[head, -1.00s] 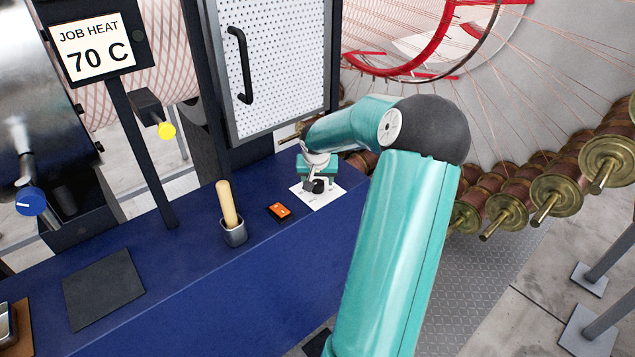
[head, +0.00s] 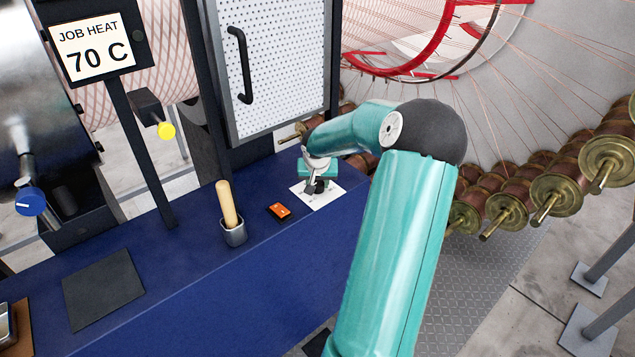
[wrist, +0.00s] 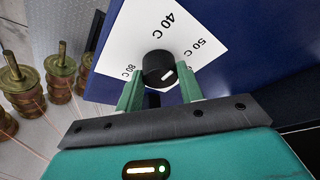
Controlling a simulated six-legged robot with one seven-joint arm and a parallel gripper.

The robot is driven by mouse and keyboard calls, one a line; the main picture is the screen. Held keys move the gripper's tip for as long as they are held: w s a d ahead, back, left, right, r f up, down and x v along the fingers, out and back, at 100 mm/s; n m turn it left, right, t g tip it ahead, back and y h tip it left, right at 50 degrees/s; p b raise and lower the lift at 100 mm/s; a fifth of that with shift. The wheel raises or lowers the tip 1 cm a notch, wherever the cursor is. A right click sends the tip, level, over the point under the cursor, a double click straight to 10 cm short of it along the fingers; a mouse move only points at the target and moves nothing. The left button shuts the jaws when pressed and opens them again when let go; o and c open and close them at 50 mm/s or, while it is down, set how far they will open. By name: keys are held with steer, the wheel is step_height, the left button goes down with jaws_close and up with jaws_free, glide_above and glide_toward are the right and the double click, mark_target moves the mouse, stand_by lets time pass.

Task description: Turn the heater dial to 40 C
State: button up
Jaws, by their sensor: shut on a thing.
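The heater dial is a small black knob (wrist: 157,67) with a short white mark. It stands on a white plate (wrist: 140,32) printed with 40 C, 50 C and 80 C; other print is hidden. The 40 C lies above the knob in the wrist view, 50 C to the upper right, 80 C to the left. The white mark is on the knob's lower right side; which label it points to I cannot tell. My gripper (wrist: 158,88) is shut on the knob, one green finger on each side. In the head view my gripper (head: 318,184) covers much of the plate.
A sign (head: 94,46) reads JOB HEAT 70 C. Left of the plate on the blue bench (head: 190,285) are an orange switch (head: 279,211) and a wooden-handled tool in a cup (head: 233,232). A cabinet door (head: 272,65) stands behind; copper spools (head: 555,190) are to the right.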

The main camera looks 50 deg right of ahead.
steer(key=shift+s+d+n+t+y, duration=0.1)
steer(key=shift+n+t+y, duration=0.3)
steer(key=shift+n, duration=1)
steer(key=shift+n+t+y, duration=0.4)
steer(key=shift+n, duration=1)
steer(key=o, duration=1)
steer(key=shift+r, duration=0.1)
steer(key=v, duration=1.3)
steer(key=shift+s+r, duration=0.15)
steer(key=shift+r, duration=0.2)
